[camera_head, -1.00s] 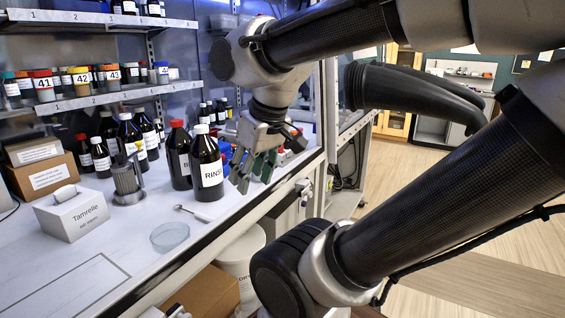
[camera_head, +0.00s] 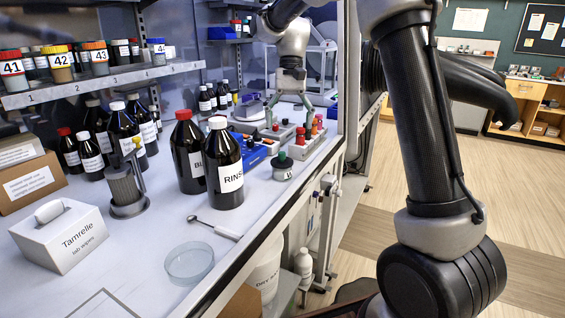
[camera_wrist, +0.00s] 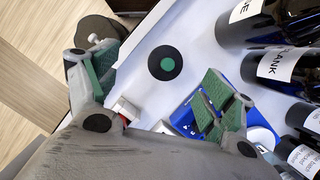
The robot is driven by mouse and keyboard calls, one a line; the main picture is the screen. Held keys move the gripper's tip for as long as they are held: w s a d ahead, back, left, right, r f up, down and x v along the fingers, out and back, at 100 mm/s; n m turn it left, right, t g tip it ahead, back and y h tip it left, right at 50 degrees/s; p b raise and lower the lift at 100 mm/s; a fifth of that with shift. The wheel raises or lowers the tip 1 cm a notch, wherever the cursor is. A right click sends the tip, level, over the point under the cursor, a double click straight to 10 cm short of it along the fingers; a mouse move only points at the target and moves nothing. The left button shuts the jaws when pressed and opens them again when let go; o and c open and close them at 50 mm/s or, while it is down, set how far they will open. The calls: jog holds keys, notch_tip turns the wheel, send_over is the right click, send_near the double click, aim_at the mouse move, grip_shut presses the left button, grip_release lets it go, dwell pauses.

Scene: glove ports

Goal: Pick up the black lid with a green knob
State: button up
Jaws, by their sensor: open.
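The black lid with a green knob (camera_head: 282,162) sits near the bench's front edge, right of the RINSE bottle. In the wrist view the lid (camera_wrist: 165,63) is a black disc with a green centre, seen from above on the white surface. My gripper (camera_head: 289,122) is open and empty, pointing down beyond and above the lid in the head view. In the wrist view its green-padded fingers (camera_wrist: 150,78) are spread wide, with the lid in the gap between them, apart from both.
The RINSE bottle (camera_head: 224,165) and another dark bottle (camera_head: 188,150) stand left of the lid. A blue tray (camera_wrist: 200,112) lies near the right finger. A glass dish (camera_head: 190,263) and spatula (camera_head: 215,228) lie nearer.

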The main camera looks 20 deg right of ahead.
aim_at(282, 152)
jog(key=shift+w+a+f+g, duration=0.2)
jog(key=shift+w+a+f, duration=0.2)
jog(key=shift+f, duration=0.25)
jog(key=shift+w+a+f+g, duration=0.2)
jog(key=shift+w+a+f, duration=0.15)
jog(key=shift+f, duration=0.25)
jog(key=x, duration=0.7)
jog(key=c, duration=0.9)
